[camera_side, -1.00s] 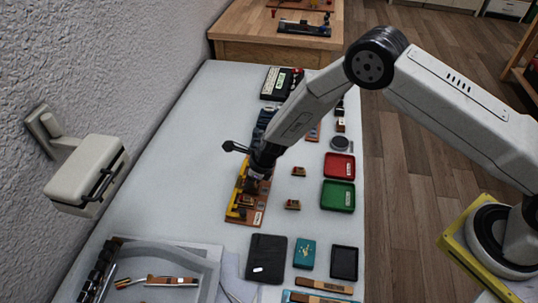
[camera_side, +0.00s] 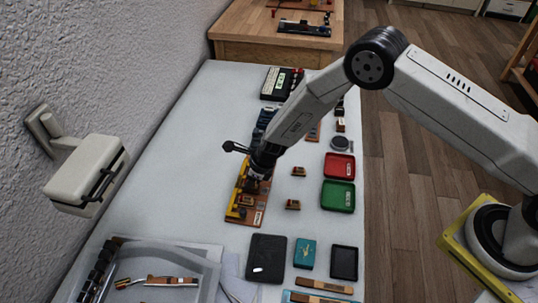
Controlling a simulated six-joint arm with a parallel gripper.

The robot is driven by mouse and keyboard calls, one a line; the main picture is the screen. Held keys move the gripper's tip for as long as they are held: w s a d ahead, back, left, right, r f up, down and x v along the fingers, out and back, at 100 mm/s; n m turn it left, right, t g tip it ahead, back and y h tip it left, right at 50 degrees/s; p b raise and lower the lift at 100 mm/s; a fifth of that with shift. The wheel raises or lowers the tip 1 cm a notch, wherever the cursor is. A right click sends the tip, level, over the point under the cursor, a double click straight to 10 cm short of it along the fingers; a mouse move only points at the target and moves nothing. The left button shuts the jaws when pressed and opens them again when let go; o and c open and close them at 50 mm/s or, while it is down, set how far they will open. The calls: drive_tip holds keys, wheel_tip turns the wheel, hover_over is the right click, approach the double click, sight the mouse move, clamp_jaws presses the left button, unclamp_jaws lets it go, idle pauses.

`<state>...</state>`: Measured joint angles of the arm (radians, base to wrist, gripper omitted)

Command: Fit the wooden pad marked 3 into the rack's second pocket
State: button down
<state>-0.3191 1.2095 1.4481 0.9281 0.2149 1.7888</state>
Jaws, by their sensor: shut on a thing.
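The rack (camera_side: 240,214) is a long wooden piece with a yellow side, lying on the pale table left of centre. My gripper (camera_side: 258,180) is over the far half of the rack, pointing down. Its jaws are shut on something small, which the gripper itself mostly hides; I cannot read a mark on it. A small wooden pad (camera_side: 245,200) sits in the near part of the rack. Two more small wooden pads, one farther (camera_side: 299,171) and one nearer (camera_side: 292,204), lie on the table right of the rack. Their numbers are too small to read.
A red tray (camera_side: 340,155) and a green tray (camera_side: 351,195) stand to the right. A black pad (camera_side: 265,258), a teal box (camera_side: 305,254) and a dark tray (camera_side: 344,263) lie nearer. A wall-mounted box (camera_side: 88,175) juts out at left. Table left of the rack is clear.

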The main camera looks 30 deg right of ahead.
drive_tip(key=shift+f, duration=0.35)
idle(1.5)
drive_tip(key=shift+c, duration=2)
unclamp_jaws()
drive_tip(key=shift+r, duration=3.45)
drive_tip(key=shift+r, duration=0.1)
